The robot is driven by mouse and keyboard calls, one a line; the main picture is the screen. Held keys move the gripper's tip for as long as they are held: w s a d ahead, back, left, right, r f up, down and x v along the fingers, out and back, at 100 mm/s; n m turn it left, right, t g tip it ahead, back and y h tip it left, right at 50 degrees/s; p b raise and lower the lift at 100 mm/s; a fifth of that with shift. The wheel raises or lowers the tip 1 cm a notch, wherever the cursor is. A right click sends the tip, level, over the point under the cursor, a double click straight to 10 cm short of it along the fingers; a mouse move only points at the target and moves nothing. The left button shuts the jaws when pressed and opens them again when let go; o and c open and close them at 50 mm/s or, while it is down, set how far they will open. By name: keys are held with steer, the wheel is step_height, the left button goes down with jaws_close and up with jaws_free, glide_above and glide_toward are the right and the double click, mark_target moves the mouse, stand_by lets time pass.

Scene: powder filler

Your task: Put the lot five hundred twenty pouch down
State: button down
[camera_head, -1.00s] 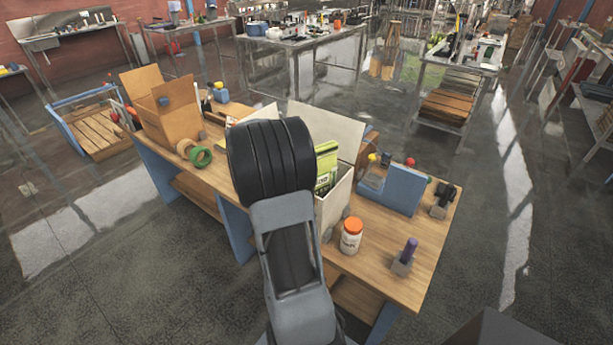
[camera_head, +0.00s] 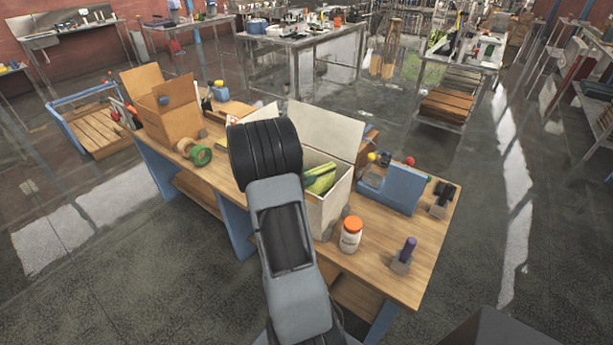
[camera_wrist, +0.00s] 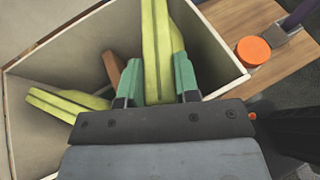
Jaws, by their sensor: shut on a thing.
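In the wrist view my gripper (camera_wrist: 158,80) is shut on a yellow-green pouch (camera_wrist: 156,35), with a green fingertip on each side of it. The pouch is inside the open white box (camera_wrist: 222,55). No lot number can be read. A second yellow-green pouch (camera_wrist: 62,103) lies tilted in the box at the left, and a brown item (camera_wrist: 113,68) sits between them. In the head view a yellow-green pouch (camera_head: 321,178) shows within the white box (camera_head: 333,208). My arm hides the gripper fingers there.
The box stands on a wooden bench (camera_head: 385,270). An orange-capped jar (camera_head: 350,235) is close to its right. A purple item in a grey holder (camera_head: 402,257) and a blue stand (camera_head: 398,190) are farther right. A cardboard box (camera_head: 170,110) and tape rolls (camera_head: 197,152) are at left.

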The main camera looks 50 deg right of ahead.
steer(key=shift+f+b, duration=0.45)
steer(key=shift+b, duration=0.05)
steer(key=shift+f, duration=0.15)
steer(key=c, duration=0.8)
jaws_free()
steer(key=shift+c, duration=0.2)
